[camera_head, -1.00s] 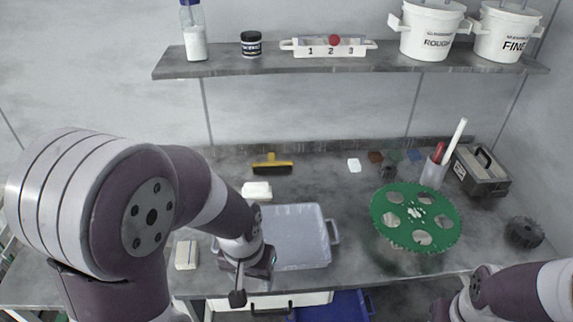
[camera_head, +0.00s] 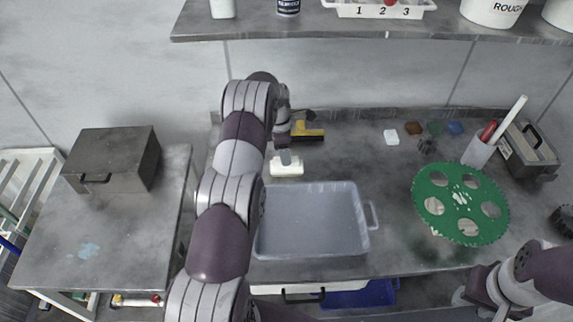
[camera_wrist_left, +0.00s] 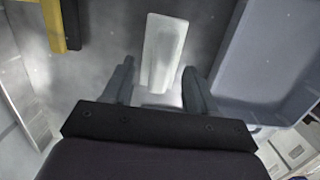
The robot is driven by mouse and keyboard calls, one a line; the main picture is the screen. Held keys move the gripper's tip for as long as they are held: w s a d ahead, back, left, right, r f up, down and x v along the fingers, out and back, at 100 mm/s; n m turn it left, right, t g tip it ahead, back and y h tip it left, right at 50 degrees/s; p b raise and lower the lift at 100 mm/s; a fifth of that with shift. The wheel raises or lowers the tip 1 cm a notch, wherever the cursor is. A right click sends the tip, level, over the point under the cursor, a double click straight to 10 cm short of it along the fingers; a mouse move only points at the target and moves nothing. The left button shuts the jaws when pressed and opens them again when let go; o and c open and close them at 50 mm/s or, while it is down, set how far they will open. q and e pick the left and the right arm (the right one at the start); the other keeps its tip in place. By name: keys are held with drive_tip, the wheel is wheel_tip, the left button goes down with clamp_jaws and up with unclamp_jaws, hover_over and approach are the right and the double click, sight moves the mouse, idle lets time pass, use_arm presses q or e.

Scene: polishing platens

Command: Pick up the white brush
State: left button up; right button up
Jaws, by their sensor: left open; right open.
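The white brush (camera_head: 287,168) lies on the worktop, just behind the grey tray. It also shows in the left wrist view (camera_wrist_left: 163,48) as a pale oblong block. My left gripper (camera_head: 286,155) is above it, pointing down. In the left wrist view my left gripper (camera_wrist_left: 158,70) is open, with one finger on each side of the brush's near end and a gap to both. Whether the fingers are level with the brush I cannot tell. My right gripper (camera_head: 470,295) is at the lower right, near the front edge, away from the brush; its fingers show poorly.
The grey tray (camera_head: 312,222) is close in front of the brush. A yellow-black brush (camera_head: 308,133) lies behind it. A green disc (camera_head: 460,203) and a holder with sticks (camera_head: 478,152) stand to the right. A shelf (camera_head: 380,27) overhangs the back.

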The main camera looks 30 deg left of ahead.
sight(295, 169)
use_arm(q)
drive_tip(key=f, duration=0.3)
drive_tip(key=shift+d+f+p, duration=0.3)
drive_tip(key=shift+f+p, duration=0.05)
drive_tip(key=shift+f, duration=0.15)
use_arm(e)
drive_tip(key=shift+s+d+r, duration=0.1)
drive_tip(key=shift+r, duration=0.5)
use_arm(q)
drive_tip(key=shift+f+b, duration=0.25)
drive_tip(key=shift+b, duration=0.1)
use_arm(e)
drive_tip(key=shift+f, duration=0.3)
